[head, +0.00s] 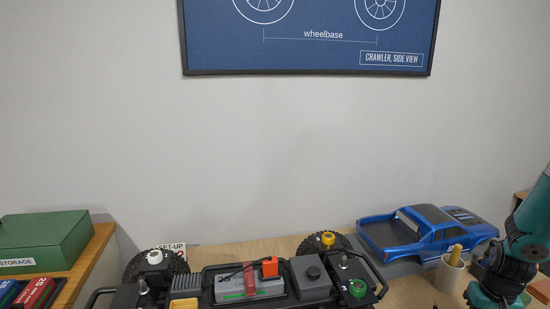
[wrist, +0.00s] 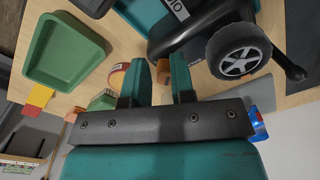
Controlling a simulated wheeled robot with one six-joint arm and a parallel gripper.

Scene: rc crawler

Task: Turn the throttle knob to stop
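I cannot make out a throttle knob marked as such in either view. In the head view the crawler chassis (head: 208,289) stands at the bottom centre. A dark grey box (head: 310,285) on it has a round dark piece on top, and I cannot tell whether that is the knob. In the wrist view a black device (wrist: 205,25) with a white-rimmed wheel (wrist: 238,50) lies beyond my fingers, up and to the right. My gripper (wrist: 160,75) is open, its two teal fingers apart with nothing between them. My arm shows at the head view's right edge.
A blue truck body (head: 430,232) stands at the back right, with a pale cup (head: 449,274) before it. A green storage box (head: 42,240) is at the left. In the wrist view a green tray (wrist: 65,50) lies left, and an orange-rimmed round item (wrist: 117,76) is close to my fingers.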

